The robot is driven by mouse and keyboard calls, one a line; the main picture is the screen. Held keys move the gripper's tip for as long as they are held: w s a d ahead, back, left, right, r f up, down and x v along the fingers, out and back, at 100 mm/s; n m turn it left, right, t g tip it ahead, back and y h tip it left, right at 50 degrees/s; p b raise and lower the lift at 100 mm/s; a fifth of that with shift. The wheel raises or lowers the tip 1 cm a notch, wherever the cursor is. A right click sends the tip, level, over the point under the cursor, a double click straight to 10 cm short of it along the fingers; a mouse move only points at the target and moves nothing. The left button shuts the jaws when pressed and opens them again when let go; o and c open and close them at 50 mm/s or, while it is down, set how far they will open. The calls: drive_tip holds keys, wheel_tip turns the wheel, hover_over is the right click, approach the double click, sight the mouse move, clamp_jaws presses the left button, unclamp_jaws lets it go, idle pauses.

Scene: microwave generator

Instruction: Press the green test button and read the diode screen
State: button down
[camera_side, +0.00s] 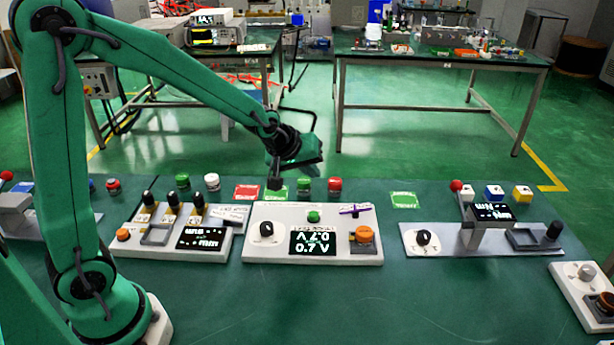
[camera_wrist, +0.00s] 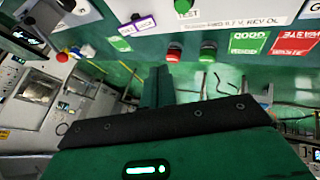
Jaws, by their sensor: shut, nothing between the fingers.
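The green test button (camera_side: 313,216) sits at the top middle of a white panel (camera_side: 262,251) in the side view. It also shows at the top edge of the wrist view (camera_wrist: 184,5), above a "TEST" label. The diode screen (camera_side: 312,242) is lit below the button and reads "0.7 V", with the same reading upside down above it. My gripper (camera_side: 275,183) is shut and empty, above and behind the panel's back edge, left of the button and apart from it. In the wrist view my gripper (camera_wrist: 158,72) points toward the panel side.
A black knob (camera_side: 267,229) and an orange button (camera_side: 363,234) flank the screen. Red and green buttons stand behind the panel. Other panels stand left and right; the front table is clear.

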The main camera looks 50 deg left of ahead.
sight(312, 216)
drive_tip(key=shift+w+f, duration=0.25)
drive_tip(key=shift+f, duration=0.15)
drive_tip(key=shift+f, duration=4.25)
drive_tip(key=shift+d+f, duration=0.1)
drive_tip(key=shift+f, duration=0.85)
idle(0.3)
drive_tip(key=shift+r, duration=0.1)
idle(0.3)
drive_tip(key=shift+r, duration=0.85)
drive_tip(key=shift+r, duration=0.1)
drive_tip(key=shift+r, duration=2.4)
